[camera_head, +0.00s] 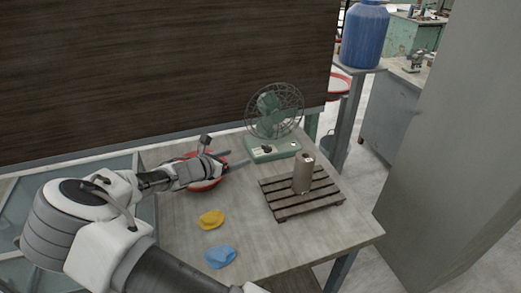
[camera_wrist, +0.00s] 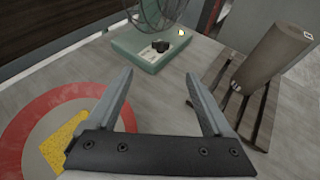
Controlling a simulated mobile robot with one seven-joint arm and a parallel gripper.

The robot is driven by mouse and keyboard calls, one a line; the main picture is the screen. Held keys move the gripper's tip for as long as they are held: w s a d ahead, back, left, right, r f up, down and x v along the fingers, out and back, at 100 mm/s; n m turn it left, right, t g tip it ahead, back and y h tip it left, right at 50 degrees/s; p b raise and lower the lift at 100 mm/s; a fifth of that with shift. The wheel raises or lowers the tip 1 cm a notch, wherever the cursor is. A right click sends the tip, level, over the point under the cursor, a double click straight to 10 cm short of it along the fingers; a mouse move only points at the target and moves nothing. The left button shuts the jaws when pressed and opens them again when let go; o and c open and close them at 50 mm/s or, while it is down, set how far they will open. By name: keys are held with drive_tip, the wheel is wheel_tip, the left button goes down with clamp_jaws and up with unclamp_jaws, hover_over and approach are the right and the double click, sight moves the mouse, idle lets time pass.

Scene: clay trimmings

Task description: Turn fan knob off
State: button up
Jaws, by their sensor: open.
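A green desk fan (camera_head: 273,112) with a wire cage stands at the back of the table on a green base (camera_head: 272,147). In the wrist view the fan base (camera_wrist: 147,47) is ahead of my gripper, with a dark knob (camera_wrist: 160,45) on its top. A small light round spot shows to the right of the knob. My gripper (camera_head: 236,159) is above the table, left of the fan base. In the wrist view my gripper (camera_wrist: 160,85) is open, with nothing between its fingers. The fingertips are apart from the knob. The knob's setting cannot be read.
A red dish (camera_head: 205,184) lies under my gripper; in the wrist view it holds something yellow (camera_wrist: 62,143). A slatted wooden rack (camera_head: 318,201) with a clay-coloured cylinder (camera_head: 303,174) stands to the right. Yellow (camera_head: 211,219) and blue (camera_head: 220,256) pieces lie in front.

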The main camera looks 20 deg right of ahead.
sight(265, 148)
drive_tip(key=x, duration=1.6)
drive_tip(key=shift+w+d+f, duration=0.1)
drive_tip(key=shift+d+f, duration=0.1)
drive_tip(key=shift+f, duration=0.05)
clamp_jaws()
